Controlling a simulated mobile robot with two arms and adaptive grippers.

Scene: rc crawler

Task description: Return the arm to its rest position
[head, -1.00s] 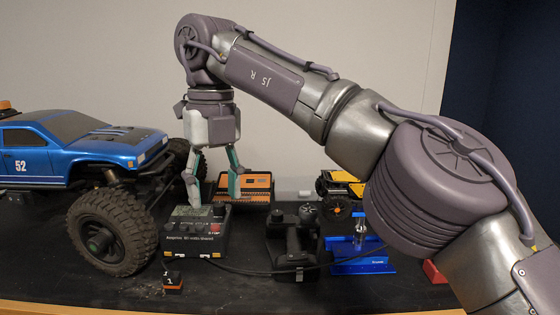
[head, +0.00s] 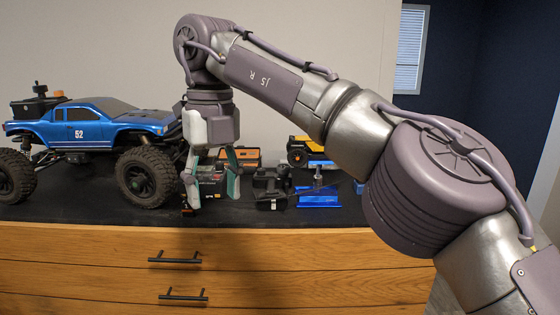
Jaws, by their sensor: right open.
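My right arm reaches in from the right in the head view, bent at the elbow. My right gripper (head: 212,192) points down with its fingers spread apart and nothing between them. It shows in front of a dark control box (head: 211,177), which it partly hides. I cannot tell how far the fingers are from the box. My left gripper is not in view.
A blue crawler truck (head: 95,125) stands on the dark bench top (head: 90,206) at left. An orange case (head: 240,156), a black device (head: 270,186), a blue stand (head: 318,197) and a yellow vehicle (head: 304,150) are behind or right of the gripper. Wooden drawers (head: 100,255) are below.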

